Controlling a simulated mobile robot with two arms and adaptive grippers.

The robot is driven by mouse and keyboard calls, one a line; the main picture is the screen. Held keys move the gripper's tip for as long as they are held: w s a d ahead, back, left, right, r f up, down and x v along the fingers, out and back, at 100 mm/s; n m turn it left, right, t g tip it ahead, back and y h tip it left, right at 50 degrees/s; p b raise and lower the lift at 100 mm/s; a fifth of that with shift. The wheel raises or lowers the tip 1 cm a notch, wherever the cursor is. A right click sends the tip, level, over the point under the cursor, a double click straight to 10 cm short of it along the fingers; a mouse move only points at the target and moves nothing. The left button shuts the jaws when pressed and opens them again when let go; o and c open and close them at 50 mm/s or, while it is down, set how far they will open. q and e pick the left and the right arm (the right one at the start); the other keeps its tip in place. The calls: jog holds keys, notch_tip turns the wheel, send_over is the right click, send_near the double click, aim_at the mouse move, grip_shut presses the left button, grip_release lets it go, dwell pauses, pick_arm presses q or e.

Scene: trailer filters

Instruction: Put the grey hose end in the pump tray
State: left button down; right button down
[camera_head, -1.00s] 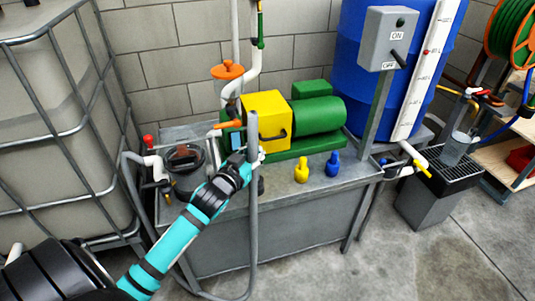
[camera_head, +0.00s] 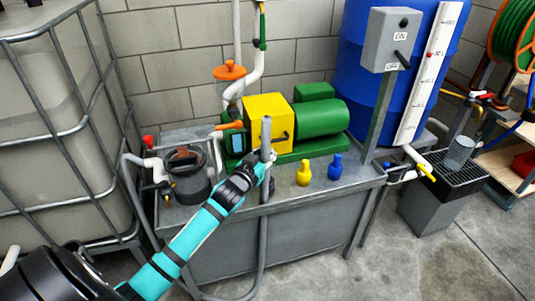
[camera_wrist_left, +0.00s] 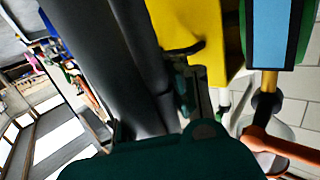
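The grey hose end (camera_head: 266,134) stands nearly upright in front of the yellow pump housing. My left gripper (camera_head: 262,158) is closed around the hose just below its open tip. In the left wrist view the hose (camera_wrist_left: 112,60) fills the upper left, close to the dark gripper body. The hose hangs down outside the front of the grey pump tray (camera_head: 320,186) and loops back up at the left. The held end is above the tray's front edge; its exact height over it is unclear. My right gripper is in neither view.
The yellow and green pump (camera_head: 318,116) stands on the tray. A yellow bottle (camera_head: 304,174) and a blue bottle (camera_head: 335,166) stand right of the hose. A grey filter canister (camera_head: 186,172) is at left. Bare tray surface lies around the bottles.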

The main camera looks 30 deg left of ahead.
pick_arm(q)
jog(key=c, duration=2)
grip_release()
jog(key=shift+f, duration=0.1)
jog(key=o, duration=0.6)
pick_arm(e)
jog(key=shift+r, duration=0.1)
